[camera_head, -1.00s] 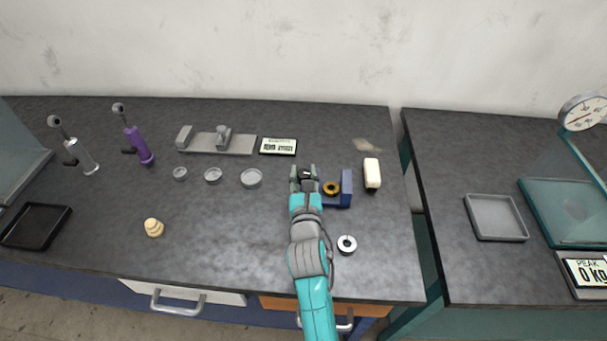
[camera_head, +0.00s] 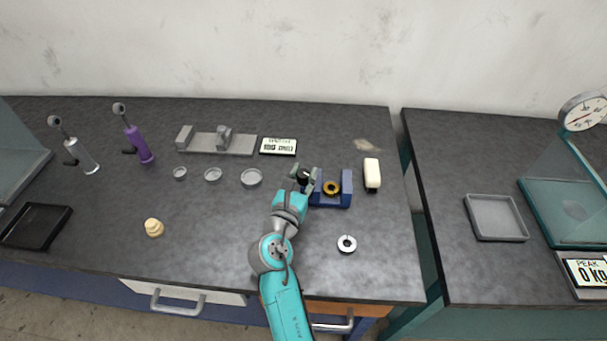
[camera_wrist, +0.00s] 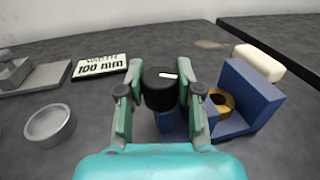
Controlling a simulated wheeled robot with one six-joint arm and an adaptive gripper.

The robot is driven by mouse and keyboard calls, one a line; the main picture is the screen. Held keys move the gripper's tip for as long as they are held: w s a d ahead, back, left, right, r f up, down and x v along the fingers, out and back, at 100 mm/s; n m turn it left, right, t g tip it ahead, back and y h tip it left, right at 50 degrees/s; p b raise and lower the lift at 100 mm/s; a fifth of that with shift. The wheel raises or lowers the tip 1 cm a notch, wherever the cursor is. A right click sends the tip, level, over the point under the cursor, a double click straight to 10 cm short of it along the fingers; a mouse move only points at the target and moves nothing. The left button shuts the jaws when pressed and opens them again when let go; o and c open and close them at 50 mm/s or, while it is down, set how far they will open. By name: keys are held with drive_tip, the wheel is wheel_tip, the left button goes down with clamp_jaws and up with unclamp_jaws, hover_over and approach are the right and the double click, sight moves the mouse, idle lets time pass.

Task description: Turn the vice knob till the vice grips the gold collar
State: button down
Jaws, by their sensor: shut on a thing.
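The blue vice (camera_head: 346,188) stands near the right end of the dark bench; it also shows in the wrist view (camera_wrist: 255,95). The gold collar (camera_head: 331,188) sits between its jaws and shows partly in the wrist view (camera_wrist: 221,102). I cannot tell whether both jaws touch it. The black vice knob (camera_wrist: 160,90) has a white mark on top, at the vice's left side. My gripper (camera_head: 304,177) is shut on the knob, one finger on each side, as the wrist view (camera_wrist: 160,98) shows. The gripper hides part of the vice's left side.
A cream block (camera_head: 372,173) stands just right of the vice. A split silver ring (camera_head: 347,244) lies in front. A small display (camera_head: 278,146) and a grey gauge block (camera_head: 217,143) are behind to the left. Several round dishes (camera_head: 251,178) are left.

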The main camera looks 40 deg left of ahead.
sight(301, 180)
drive_tip(key=shift+f+h, duration=0.1)
drive_tip(key=shift+h, duration=0.2)
drive_tip(key=c, duration=0.7)
unclamp_jaws()
drive_tip(key=shift+c, duration=0.2)
drive_tip(key=shift+v, duration=3.8)
